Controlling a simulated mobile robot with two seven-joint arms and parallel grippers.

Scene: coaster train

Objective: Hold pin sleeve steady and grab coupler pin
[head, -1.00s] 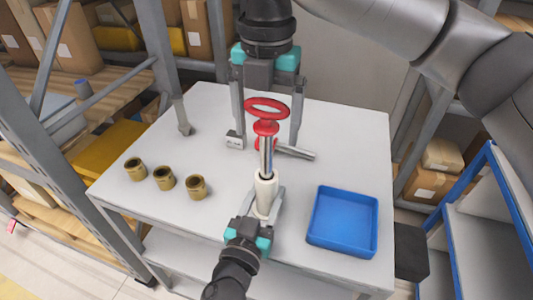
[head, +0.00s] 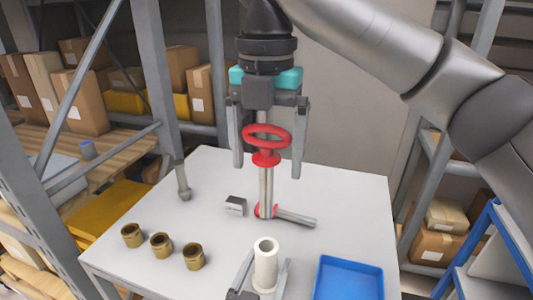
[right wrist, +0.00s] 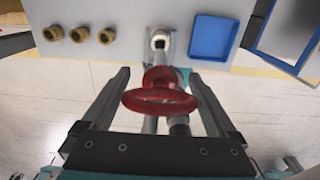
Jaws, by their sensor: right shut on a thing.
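The coupler pin has a red ring handle (head: 266,136) and a steel shaft. My right gripper (head: 268,165) is around the handle, shut on it, pointing down in the head view. The pin hangs upright above the white pin sleeve (head: 265,270), clear of its open top. The right wrist view shows the red handle (right wrist: 160,100) between the fingers, with the sleeve (right wrist: 160,36) beyond. My left gripper (head: 266,278) is at the bottom edge, its fingers on either side of the sleeve. I cannot tell whether both fingers touch it.
Several brass bushings (head: 162,245) stand at the left of the white table (head: 350,190). A blue tray (head: 348,280) lies at the right. A grey bar (head: 296,218) with a red collar and a small grey block (head: 235,206) lie behind the sleeve.

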